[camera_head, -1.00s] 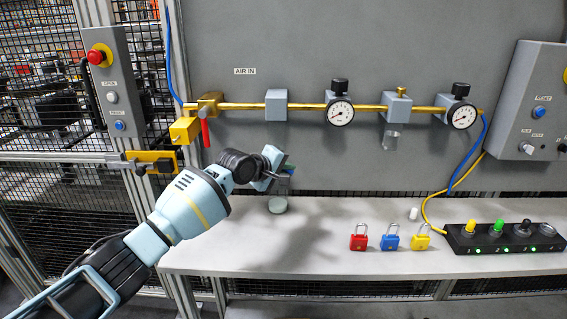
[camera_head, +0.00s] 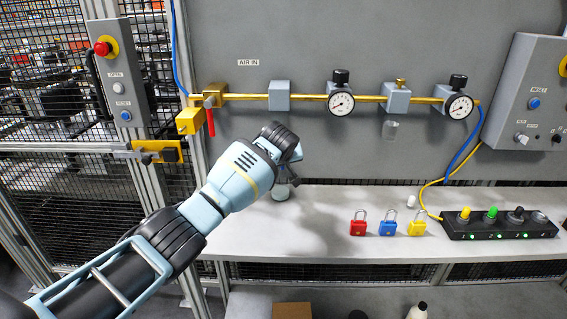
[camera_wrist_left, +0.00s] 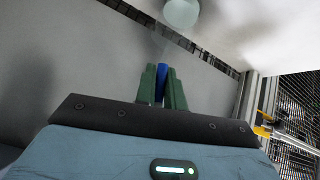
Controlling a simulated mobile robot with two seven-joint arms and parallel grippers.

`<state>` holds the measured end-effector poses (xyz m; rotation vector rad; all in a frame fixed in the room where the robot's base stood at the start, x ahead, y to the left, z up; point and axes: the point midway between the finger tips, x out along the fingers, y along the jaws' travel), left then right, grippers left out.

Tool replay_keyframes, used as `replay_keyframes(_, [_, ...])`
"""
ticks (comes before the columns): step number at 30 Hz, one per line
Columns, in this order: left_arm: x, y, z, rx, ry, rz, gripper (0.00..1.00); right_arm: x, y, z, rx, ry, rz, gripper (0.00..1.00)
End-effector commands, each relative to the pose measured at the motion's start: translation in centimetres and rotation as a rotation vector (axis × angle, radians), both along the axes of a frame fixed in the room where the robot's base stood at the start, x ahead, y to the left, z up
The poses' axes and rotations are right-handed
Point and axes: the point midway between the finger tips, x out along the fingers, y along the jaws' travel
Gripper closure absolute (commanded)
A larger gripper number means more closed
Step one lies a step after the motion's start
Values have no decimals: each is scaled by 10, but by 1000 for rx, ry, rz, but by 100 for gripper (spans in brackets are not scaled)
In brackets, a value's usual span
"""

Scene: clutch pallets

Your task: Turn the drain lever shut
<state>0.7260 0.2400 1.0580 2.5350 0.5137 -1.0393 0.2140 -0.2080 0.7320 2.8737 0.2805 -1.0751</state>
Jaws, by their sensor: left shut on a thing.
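My left gripper (camera_wrist_left: 162,72) is shut on a narrow blue piece (camera_wrist_left: 161,82), which shows between its two green fingers in the left wrist view. The blue piece looks like the drain lever, but its mounting and its angle are hidden. In the head view my left gripper (camera_head: 290,179) is below the first grey block (camera_head: 279,95) on the brass air line, mostly hidden behind my wrist. A pale round cup (camera_head: 280,192) shows just below the gripper, and a pale round shape (camera_wrist_left: 181,12) lies beyond the fingertips in the left wrist view. My right gripper is not in view.
A red-handled valve (camera_head: 210,120) with a yellow block hangs left of my wrist. The bench middle is partly clear.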

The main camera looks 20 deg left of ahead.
Motion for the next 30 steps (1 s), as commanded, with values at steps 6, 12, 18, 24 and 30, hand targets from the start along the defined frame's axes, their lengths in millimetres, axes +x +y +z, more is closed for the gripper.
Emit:
replay_keyframes(6, [-1,3,0,117,34,1,100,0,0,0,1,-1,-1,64])
replay_keyframes(12, [-1,5,0,174,50,1,100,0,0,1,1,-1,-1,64])
replay_keyframes(18, [-1,6,0,196,54,0,100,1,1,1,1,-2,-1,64])
replay_keyframes(24, [-1,6,0,199,54,0,100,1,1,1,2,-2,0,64])
replay_keyframes(30, [-1,6,0,197,54,0,81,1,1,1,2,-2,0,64])
